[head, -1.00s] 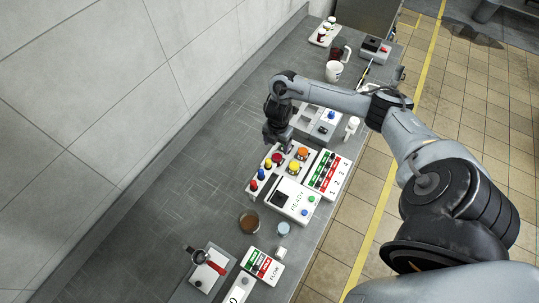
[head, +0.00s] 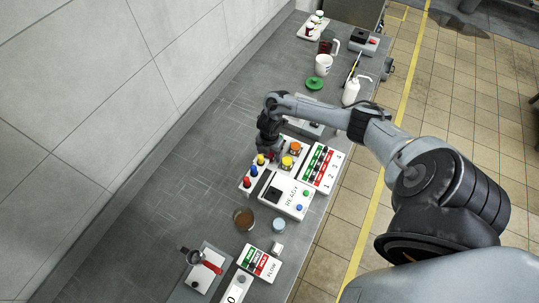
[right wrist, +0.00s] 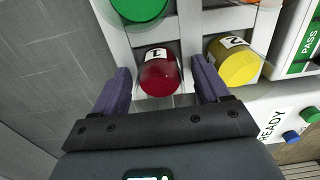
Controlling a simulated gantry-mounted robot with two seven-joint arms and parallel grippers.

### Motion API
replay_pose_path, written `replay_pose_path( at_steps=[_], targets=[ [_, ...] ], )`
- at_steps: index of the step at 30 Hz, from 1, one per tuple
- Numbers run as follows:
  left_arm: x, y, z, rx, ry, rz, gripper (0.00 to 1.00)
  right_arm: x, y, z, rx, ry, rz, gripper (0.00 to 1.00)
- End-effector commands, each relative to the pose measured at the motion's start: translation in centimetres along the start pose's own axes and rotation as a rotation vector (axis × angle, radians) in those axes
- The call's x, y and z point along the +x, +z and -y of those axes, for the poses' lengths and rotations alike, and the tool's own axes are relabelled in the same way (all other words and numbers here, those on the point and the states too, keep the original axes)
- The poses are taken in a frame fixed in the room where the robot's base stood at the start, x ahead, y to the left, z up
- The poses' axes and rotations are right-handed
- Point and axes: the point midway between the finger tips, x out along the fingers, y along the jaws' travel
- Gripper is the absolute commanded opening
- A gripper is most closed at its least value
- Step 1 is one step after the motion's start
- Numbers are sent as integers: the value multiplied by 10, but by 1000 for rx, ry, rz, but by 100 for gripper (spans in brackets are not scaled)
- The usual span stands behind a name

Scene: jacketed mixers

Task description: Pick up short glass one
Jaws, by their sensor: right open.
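Short glass one, a small round vessel with dark red contents (right wrist: 159,74) and a white label reading 1, sits in a slot of the white rack (right wrist: 118,48). In the right wrist view it lies between the two fingers of my right gripper (right wrist: 160,70), which is open, with a finger on either side. I cannot tell whether they touch it. In the head view my right gripper (head: 270,153) is low over the rack and hides the glass. My left gripper is not in view.
A yellow glass labelled 2 (right wrist: 233,62) stands close to the right finger, and a green one (right wrist: 139,8) is just beyond. Yellow, blue and red pieces line the rack's left side. A READY box (head: 287,195) adjoins it. The counter to the left (head: 180,180) is bare.

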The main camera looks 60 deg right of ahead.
Motion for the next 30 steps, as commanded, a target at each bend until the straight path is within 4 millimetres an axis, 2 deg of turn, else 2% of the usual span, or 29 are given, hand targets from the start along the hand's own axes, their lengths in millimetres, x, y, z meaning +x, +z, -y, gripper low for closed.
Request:
replay_pose_path(
  at_steps=[6, 18, 30],
  targets=[
    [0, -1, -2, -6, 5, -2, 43, 0, 0, 0, 0, 0, 0, 73],
    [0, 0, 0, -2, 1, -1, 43, 0, 0, 0, 0, 1, 0, 13],
    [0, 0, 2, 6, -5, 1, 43, -5, 1, -1, -1, 2, 0, 13]
  ],
)
